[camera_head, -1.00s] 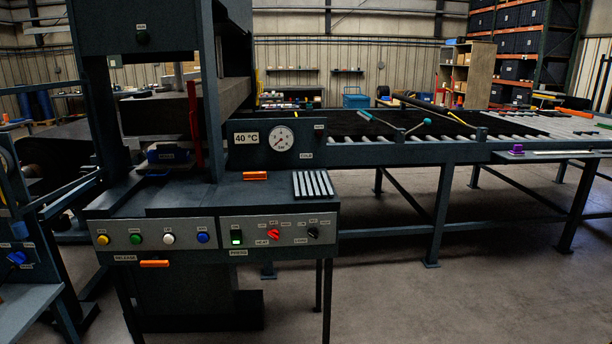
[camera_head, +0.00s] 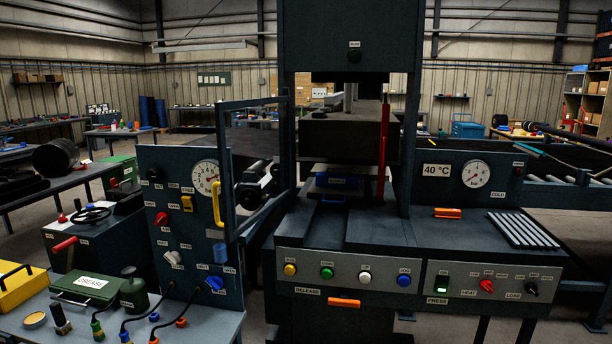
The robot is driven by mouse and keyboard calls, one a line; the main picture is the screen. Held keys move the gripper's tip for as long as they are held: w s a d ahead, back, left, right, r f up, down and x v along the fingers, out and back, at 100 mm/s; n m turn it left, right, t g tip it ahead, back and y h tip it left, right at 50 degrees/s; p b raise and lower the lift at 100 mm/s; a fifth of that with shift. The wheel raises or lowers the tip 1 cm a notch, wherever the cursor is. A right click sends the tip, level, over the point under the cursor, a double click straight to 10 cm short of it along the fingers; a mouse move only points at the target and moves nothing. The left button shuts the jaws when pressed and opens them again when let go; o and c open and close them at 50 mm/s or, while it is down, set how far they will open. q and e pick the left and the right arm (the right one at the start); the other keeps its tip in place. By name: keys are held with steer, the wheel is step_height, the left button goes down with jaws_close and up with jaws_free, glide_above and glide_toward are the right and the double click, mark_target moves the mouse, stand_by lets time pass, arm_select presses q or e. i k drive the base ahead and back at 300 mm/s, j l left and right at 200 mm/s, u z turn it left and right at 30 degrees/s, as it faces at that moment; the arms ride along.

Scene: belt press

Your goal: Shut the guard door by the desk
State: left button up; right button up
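The guard door (camera_head: 229,115) is a dark framed panel with a yellow vertical handle (camera_head: 216,204). It stands swung open at the left side of the press, its free edge toward me beside the upright control panel. The press (camera_head: 350,40) is a tall dark frame, and its opening faces me uncovered. The desk (camera_head: 345,232) is the dark worktop in front of the press, with a row of coloured buttons on its front. Neither of my grippers shows in the view.
A control panel with a gauge (camera_head: 205,177) stands close to the door's handle. A side table (camera_head: 215,322) with a green grease box (camera_head: 90,287), bottles and cables is at front left. A red upright lever (camera_head: 383,150) stands at the press opening. Floor shows at right.

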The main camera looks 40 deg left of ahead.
mark_target(231, 235)
steer(key=k+j, duration=0.1)
steer(key=j, duration=0.4)
steer(key=k+j, duration=0.1)
steer(key=j, duration=0.45)
steer(key=k+j, duration=0.1)
steer(key=j, duration=0.4)
steer(key=k+j, duration=0.1)
steer(key=j, duration=0.4)
steer(key=k+j, duration=0.1)
steer(key=j, duration=0.4)
steer(key=k+j, duration=0.15)
steer(key=j, duration=0.4)
steer(key=k+j, duration=0.1)
steer(key=j, duration=0.4)
steer(key=k+j, duration=0.1)
steer(key=j, duration=0.4)
